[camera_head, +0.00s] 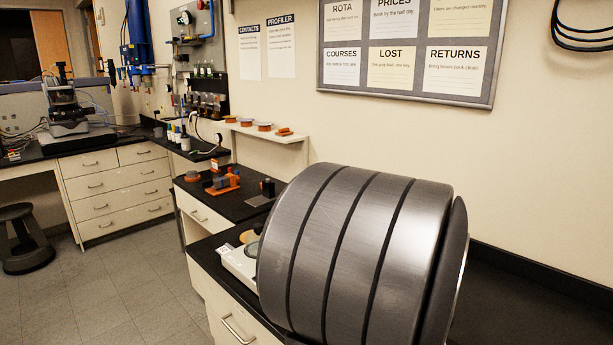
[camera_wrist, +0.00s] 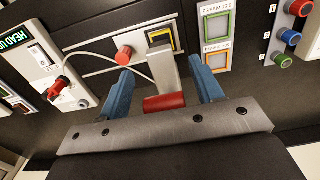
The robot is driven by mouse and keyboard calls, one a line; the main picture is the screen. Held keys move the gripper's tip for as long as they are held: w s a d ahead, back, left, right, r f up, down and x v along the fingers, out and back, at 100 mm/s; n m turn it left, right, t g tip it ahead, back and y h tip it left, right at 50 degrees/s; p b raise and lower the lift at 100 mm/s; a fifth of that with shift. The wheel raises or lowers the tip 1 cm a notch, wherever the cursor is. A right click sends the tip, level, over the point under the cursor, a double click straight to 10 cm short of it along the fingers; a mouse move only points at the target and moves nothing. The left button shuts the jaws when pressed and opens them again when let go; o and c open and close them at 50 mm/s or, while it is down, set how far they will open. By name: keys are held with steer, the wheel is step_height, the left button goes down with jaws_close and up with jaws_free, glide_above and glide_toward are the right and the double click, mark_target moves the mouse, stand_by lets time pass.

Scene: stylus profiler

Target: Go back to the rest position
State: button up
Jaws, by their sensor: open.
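My gripper (camera_wrist: 159,70) shows in the wrist view with its two blue fingers spread apart. A grey upright bar (camera_wrist: 163,66) with a red cylindrical end (camera_wrist: 165,102) stands between the fingers, with visible gaps on both sides. The fingers are not closed on it. Whether the red end touches the gripper's metal plate I cannot tell. In the head view a large banded metal cylinder, part of my own arm, fills the lower right and hides the bench behind it. My gripper does not show there.
The wrist view shows a control panel with a red knob (camera_wrist: 123,55), a yellow-framed button (camera_wrist: 161,38), a HEAD UP display (camera_wrist: 14,73) and a blue knob (camera_wrist: 290,37). In the head view, a black bench (camera_head: 207,208) holds small orange parts. A stool (camera_head: 22,240) stands left; floor is open.

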step_height(320, 180, down, 2)
steer(key=shift+w+d+r+g+y, duration=0.1)
steer(key=shift+d+r+g+y, duration=0.05)
steer(key=shift+r+g+y, duration=0.35)
steer(key=shift+f, duration=0.1)
